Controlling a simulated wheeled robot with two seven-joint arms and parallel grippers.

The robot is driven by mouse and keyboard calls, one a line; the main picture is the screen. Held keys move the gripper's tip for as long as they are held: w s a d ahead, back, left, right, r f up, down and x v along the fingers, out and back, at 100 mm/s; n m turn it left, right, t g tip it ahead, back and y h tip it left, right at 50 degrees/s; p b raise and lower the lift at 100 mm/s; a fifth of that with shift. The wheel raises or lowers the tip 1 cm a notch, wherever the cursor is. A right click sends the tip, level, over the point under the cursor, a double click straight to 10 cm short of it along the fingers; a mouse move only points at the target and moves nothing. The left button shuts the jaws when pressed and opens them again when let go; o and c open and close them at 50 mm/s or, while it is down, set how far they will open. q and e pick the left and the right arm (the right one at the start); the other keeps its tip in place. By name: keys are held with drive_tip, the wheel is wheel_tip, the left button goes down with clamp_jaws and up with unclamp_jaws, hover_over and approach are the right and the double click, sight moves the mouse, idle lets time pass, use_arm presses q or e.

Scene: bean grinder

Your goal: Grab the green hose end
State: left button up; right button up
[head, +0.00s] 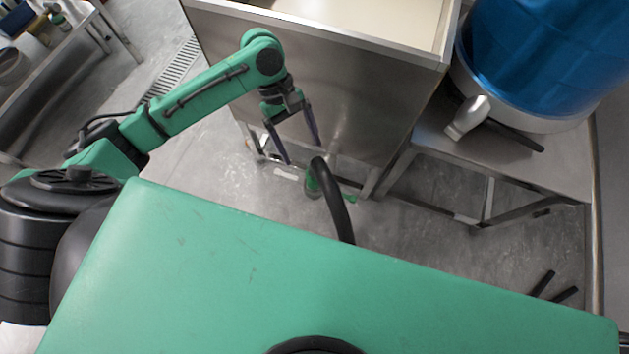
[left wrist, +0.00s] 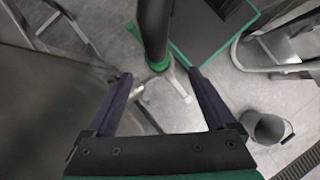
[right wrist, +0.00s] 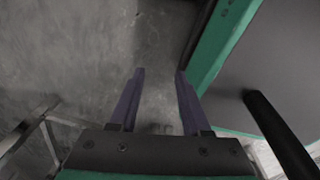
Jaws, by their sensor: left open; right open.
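A black hose (head: 337,200) curves up beyond my green body and bends over toward the steel tank. Its green end (head: 313,183) hangs near the tank's lower edge. My left gripper (head: 302,152) is open and empty, just above and left of the hose end. In the left wrist view the hose (left wrist: 153,28) comes down from the top, and its green end (left wrist: 158,65) appears between the open fingertips (left wrist: 160,72); the fingers do not grip it. My right gripper (head: 564,280) is open and empty over the floor at the lower right, also seen in the right wrist view (right wrist: 159,72).
A steel tank (head: 330,85) stands close behind my left gripper. A steel table (head: 560,165) with a blue container (head: 550,50) is at the right. A grey bucket (left wrist: 268,130) stands on the floor in the left wrist view. Floor is clear around my right gripper.

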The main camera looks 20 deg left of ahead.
use_arm(q)
drive_tip(key=b, duration=0.2)
approach(319, 188)
drive_tip(key=x, duration=0.5)
drive_tip(key=shift+s+d+f, duration=0.1)
drive_tip(key=shift+d+f, duration=0.05)
clamp_jaws()
use_arm(e)
drive_tip(key=shift+w+a+f, duration=0.2)
drive_tip(key=shift+w+f, duration=0.05)
drive_tip(key=shift+f, duration=0.35)
drive_tip(key=shift+w+a+f, duration=0.2)
drive_tip(key=shift+f, duration=0.35)
